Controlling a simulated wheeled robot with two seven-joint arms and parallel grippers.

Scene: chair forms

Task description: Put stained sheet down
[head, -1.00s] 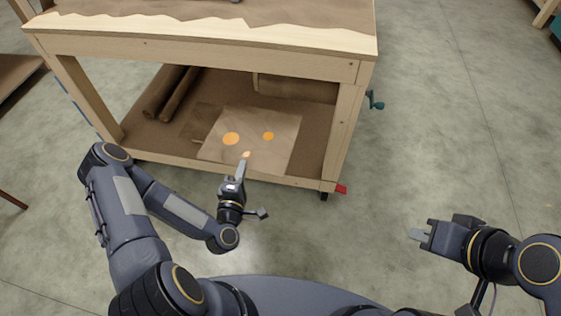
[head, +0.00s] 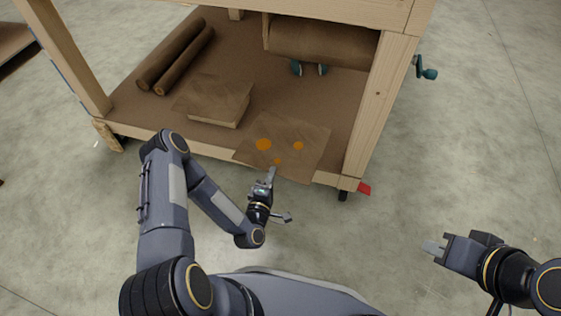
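The stained sheet (head: 287,131) is a brown square with orange spots, in the middle of the head view. It is over the front edge of the workbench's lower shelf (head: 150,118), right of a stack of brown sheets (head: 214,99). My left gripper (head: 272,173) is at the sheet's near edge, its fingers shut on it. Whether the sheet rests on the shelf or hangs just above it I cannot tell. My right gripper (head: 430,246) is out over the floor at the lower right, holding nothing; its finger gap is not clear.
Two brown rolls (head: 177,56) lie at the back left of the shelf. A large brown roll (head: 322,42) hangs under the bench top. The right bench leg (head: 380,101) stands close right of the sheet. A red caster pedal (head: 364,188) juts out below it.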

